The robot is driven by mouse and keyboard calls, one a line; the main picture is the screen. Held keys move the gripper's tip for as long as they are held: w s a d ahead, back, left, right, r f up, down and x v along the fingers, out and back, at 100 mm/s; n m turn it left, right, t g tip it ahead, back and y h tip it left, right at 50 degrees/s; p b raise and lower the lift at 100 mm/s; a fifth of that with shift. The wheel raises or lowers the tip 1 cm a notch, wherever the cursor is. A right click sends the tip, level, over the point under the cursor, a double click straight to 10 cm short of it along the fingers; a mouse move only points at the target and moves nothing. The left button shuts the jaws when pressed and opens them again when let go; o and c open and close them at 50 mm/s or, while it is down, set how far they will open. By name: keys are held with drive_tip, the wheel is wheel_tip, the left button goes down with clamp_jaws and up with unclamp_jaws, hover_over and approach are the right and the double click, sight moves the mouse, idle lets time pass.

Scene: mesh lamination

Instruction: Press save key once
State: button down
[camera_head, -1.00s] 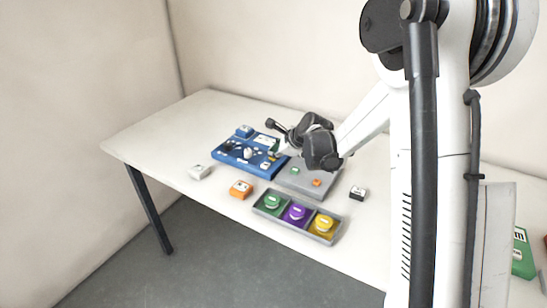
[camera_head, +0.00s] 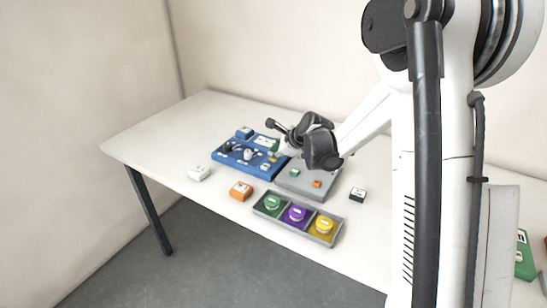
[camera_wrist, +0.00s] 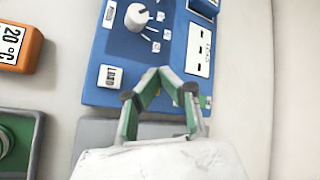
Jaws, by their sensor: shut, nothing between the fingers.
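The blue control panel (camera_head: 246,165) lies on the table and also fills the upper middle of the wrist view (camera_wrist: 130,62). It carries a white knob (camera_wrist: 137,16) and a white key (camera_wrist: 109,77) whose small label seems to read LOAD. I cannot make out a key labelled save; the fingers cover part of the panel's near edge. My gripper (camera_wrist: 160,73) is shut and empty, its green-sided fingers meeting over that edge. In the head view my gripper (camera_head: 281,152) is at the panel's right end. Whether the tips touch the panel, I cannot tell.
A grey plate (camera_head: 296,187) with a green and an orange piece adjoins the panel. A grey tray (camera_head: 283,221) holds green, purple and yellow round pieces. An orange timer-like block (camera_head: 241,190), a white block (camera_head: 198,173) and a black-and-white block (camera_head: 357,194) stand nearby. The table's left end is clear.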

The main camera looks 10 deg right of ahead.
drive_tip(key=shift+r, duration=0.4)
drive_tip(key=shift+r+p, duration=1.35)
drive_tip(key=shift+r, duration=1.15)
